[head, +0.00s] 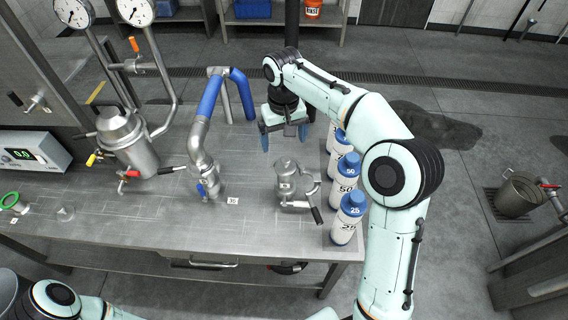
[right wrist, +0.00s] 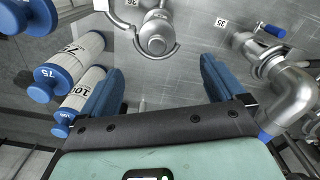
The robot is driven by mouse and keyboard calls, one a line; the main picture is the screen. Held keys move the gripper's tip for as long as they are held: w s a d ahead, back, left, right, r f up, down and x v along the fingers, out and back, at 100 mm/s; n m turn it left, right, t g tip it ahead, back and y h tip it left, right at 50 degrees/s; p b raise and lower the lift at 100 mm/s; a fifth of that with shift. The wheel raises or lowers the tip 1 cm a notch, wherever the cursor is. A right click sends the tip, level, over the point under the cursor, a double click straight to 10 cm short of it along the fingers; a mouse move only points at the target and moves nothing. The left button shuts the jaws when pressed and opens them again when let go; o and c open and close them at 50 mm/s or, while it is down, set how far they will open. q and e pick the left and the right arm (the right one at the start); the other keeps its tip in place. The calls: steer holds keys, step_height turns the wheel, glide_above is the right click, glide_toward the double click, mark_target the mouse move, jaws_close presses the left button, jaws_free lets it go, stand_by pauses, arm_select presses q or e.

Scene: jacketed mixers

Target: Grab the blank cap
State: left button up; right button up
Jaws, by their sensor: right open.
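A short steel fitting with a round domed top (head: 287,166) stands on the table, with a clamp and a dark handle at its right. The domed top also shows in the right wrist view (right wrist: 157,38), with a curved clamp part around it. It may be the blank cap; I cannot tell for sure. My right gripper (head: 284,138) is open and empty above the table, behind the fitting. In the right wrist view its two blue fingers (right wrist: 158,85) are spread with bare table between them. My left gripper is out of view; only part of that arm shows at bottom left.
Blue-capped numbered bottles (head: 345,218) line the table's right edge. A steel pipe with a blue hose (head: 203,150) stands left of the fitting. A steel vessel with gauges (head: 127,142) and a green ring (head: 12,201) are further left. The table's front middle is bare.

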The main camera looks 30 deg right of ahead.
mark_target(286, 159)
step_height(286, 159, down, 3)
steer(key=shift+s+f, duration=0.1)
steer(key=shift+w+f, duration=0.2)
steer(key=shift+f, duration=0.3)
steer(key=f, duration=0.2)
steer(key=s+f+b, duration=0.1)
steer(key=f, duration=0.1)
steer(key=shift+d+f, duration=0.15)
steer(key=shift+w+f, duration=0.1)
steer(key=shift+f, duration=0.2)
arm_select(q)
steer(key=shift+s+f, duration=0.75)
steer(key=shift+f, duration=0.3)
arm_select(e)
steer(key=c, duration=1.2)
steer(key=shift+r, duration=0.15)
